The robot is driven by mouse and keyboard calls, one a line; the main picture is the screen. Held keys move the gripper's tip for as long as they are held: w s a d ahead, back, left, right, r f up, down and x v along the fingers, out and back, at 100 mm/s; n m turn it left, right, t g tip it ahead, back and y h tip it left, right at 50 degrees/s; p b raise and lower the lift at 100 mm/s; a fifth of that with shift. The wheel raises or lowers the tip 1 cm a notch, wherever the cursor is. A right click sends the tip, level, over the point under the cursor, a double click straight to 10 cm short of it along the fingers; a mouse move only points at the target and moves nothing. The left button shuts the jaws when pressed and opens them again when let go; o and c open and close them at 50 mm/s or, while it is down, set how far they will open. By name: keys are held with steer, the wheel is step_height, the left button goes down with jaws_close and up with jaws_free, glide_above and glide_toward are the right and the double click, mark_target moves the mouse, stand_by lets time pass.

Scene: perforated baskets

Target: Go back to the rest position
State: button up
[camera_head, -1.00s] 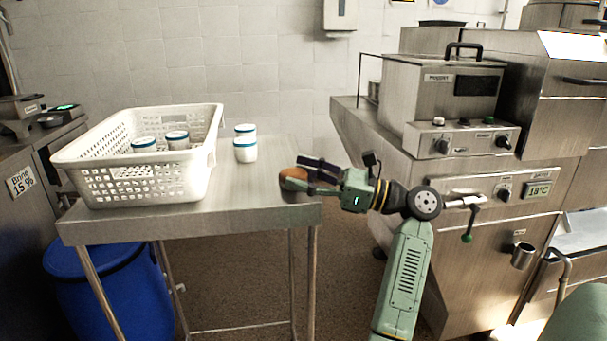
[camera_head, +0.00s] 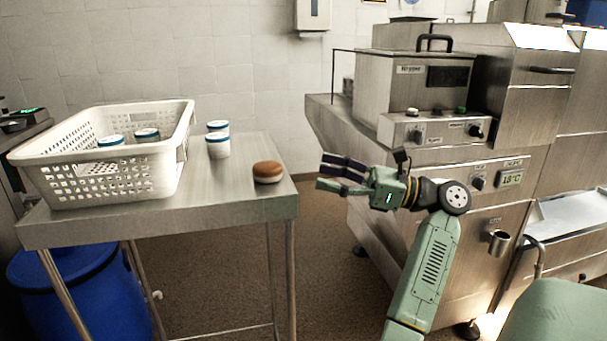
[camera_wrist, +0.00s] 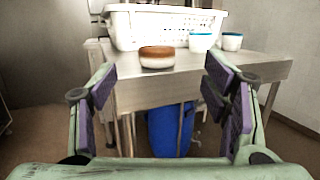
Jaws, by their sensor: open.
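My gripper (camera_head: 328,174) is open and empty in the head view, in the air to the right of the steel table. In the wrist view its purple-padded fingers (camera_wrist: 170,105) stand wide apart with nothing between them. A round brown-and-white thing, like a bun (camera_head: 267,172), sits on the table's right end, apart from the fingers. It also shows near the table edge in the wrist view (camera_wrist: 157,57).
A white perforated basket (camera_head: 110,187) with blue-rimmed white jars stands on the steel table (camera_head: 215,197). Two more jars (camera_head: 217,147) stand beside it. A blue barrel (camera_head: 85,295) is below. Steel machines (camera_head: 430,95) stand behind my arm, at the right.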

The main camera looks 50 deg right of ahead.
steer(key=shift+v, duration=0.85)
